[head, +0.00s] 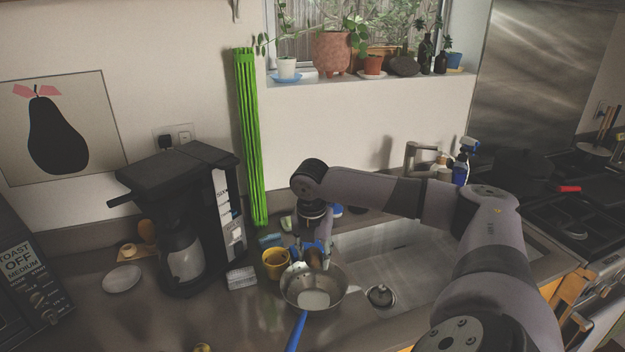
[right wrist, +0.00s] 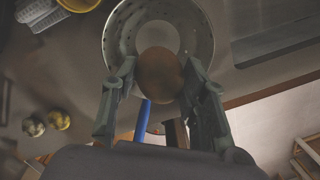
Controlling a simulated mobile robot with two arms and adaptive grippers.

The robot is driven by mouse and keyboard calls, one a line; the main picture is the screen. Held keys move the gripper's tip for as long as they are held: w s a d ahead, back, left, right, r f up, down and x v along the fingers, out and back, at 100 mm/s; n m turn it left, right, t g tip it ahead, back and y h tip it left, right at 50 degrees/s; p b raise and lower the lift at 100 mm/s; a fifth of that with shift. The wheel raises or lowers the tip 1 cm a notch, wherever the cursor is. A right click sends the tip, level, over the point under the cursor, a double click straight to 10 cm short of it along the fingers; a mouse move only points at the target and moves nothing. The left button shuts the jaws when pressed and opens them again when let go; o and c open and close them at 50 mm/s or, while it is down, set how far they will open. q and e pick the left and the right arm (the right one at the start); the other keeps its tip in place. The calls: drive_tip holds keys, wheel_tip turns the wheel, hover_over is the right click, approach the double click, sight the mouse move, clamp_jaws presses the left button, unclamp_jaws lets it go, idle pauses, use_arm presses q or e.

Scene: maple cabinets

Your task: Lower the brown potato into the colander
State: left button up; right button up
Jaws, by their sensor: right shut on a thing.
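The brown potato (right wrist: 159,74) is held between the two fingers of my right gripper (right wrist: 158,82). In the head view the potato (head: 314,260) is small and partly covered by the fingers. My right gripper (head: 314,250) points down over the colander. The metal colander (head: 331,296) stands on the counter with its blue handle (head: 297,333) toward the front. In the right wrist view the potato lies in front of the colander's perforated wall (right wrist: 122,33) and pale bottom. I cannot tell exactly how far it is above the bottom. My left gripper is not in view.
A yellow cup (head: 275,264) stands close beside the colander at the back left. The sink (head: 400,250) lies to the right, with a small metal strainer (head: 380,296) near its front edge. A coffee maker (head: 190,225) stands left. The front counter is mostly clear.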

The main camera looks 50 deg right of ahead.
idle(0.4)
drive_tip(key=b, duration=0.1)
hover_over(314, 300)
drive_tip(key=shift+a+f, duration=0.1)
drive_tip(key=shift+f, duration=4.45)
drive_tip(key=shift+f+b, duration=0.75)
drive_tip(key=shift+f, duration=1.75)
drive_tip(key=o, duration=1.3)
drive_tip(key=shift+c, duration=0.2)
drive_tip(key=r, duration=0.4)
drive_tip(key=a+r, duration=0.1)
drive_tip(key=r, duration=0.7)
drive_tip(key=shift+s+a, duration=0.15)
drive_tip(key=shift+s, duration=0.15)
